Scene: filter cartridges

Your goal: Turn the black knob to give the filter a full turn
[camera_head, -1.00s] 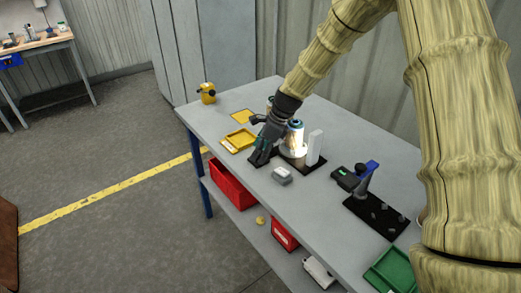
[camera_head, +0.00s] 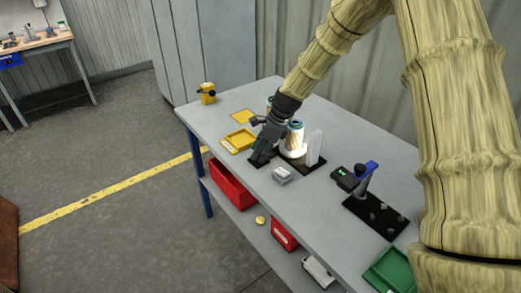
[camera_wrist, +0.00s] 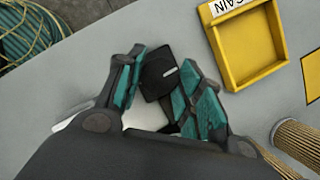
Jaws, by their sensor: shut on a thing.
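The black knob (camera_wrist: 160,76) with a short white mark shows in the wrist view, between the teal-padded fingers of my gripper (camera_wrist: 163,66). The gripper is shut on it. In the head view my gripper (camera_head: 263,154) is low over the bench, beside the filter, and hides the knob. The filter (camera_head: 295,137) stands upright on a lit white base, with a tan pleated side and a blue-green top. Tan pleated parts (camera_wrist: 300,142) show at the lower right of the wrist view.
A yellow tray (camera_head: 229,143) and a flat yellow square (camera_head: 243,116) lie left of the gripper. A white upright block (camera_head: 315,148) stands right of the filter. A grey box (camera_head: 282,174) sits in front. A scanner-like device (camera_head: 345,179) and a green tray (camera_head: 372,280) are farther right.

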